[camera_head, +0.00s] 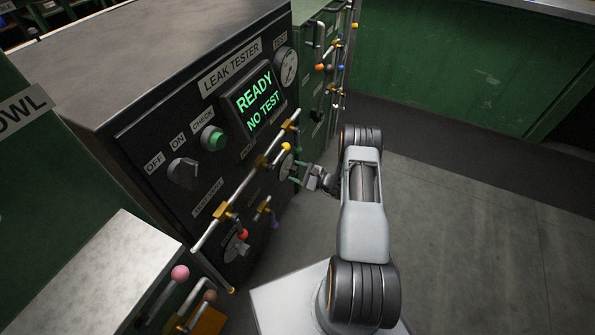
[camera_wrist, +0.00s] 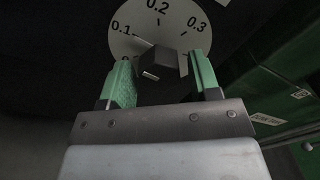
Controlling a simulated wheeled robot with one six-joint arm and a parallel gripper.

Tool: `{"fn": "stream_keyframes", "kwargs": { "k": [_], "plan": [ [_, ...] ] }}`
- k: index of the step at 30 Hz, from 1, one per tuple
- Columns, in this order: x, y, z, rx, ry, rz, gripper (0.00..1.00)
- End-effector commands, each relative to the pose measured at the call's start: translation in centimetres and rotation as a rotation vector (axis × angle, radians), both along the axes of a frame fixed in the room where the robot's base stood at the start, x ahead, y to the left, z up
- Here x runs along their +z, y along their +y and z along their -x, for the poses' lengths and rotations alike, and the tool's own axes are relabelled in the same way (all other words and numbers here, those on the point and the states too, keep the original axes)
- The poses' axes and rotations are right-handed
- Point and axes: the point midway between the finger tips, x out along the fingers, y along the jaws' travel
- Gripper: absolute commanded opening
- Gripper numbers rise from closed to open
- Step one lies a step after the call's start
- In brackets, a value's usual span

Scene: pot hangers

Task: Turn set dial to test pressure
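The set dial (camera_wrist: 180,22) is a pale round scale marked 0.1, 0.2 and 0.3, on the dark panel in the wrist view. Its dark block-shaped knob (camera_wrist: 158,62) is at the middle; I cannot tell which mark it points to. My gripper (camera_wrist: 162,82) has green fingers, one on each side of the knob, with gaps showing. It is open, and I cannot tell how deep the knob sits between the fingers. In the head view the set dial (camera_head: 286,166) is low on the leak tester (camera_head: 140,130), with my gripper (camera_head: 298,174) right beside it.
The tester's screen (camera_head: 255,101) reads READY, NO TEST. An off/on switch (camera_head: 183,172), a green check button (camera_head: 213,138) and a test gauge (camera_head: 286,66) are on the panel. A pipe with valves (camera_head: 228,213) runs near the dial. Floor on the right is clear.

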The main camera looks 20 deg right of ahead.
Motion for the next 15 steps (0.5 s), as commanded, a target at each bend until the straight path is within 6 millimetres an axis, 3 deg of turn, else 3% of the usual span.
{"fn": "stream_keyframes", "kwargs": {
  "k": [15],
  "plan": [
    [-0.01,0.01,0.01,0.000,0.002,-0.002,0.10]
  ]
}}
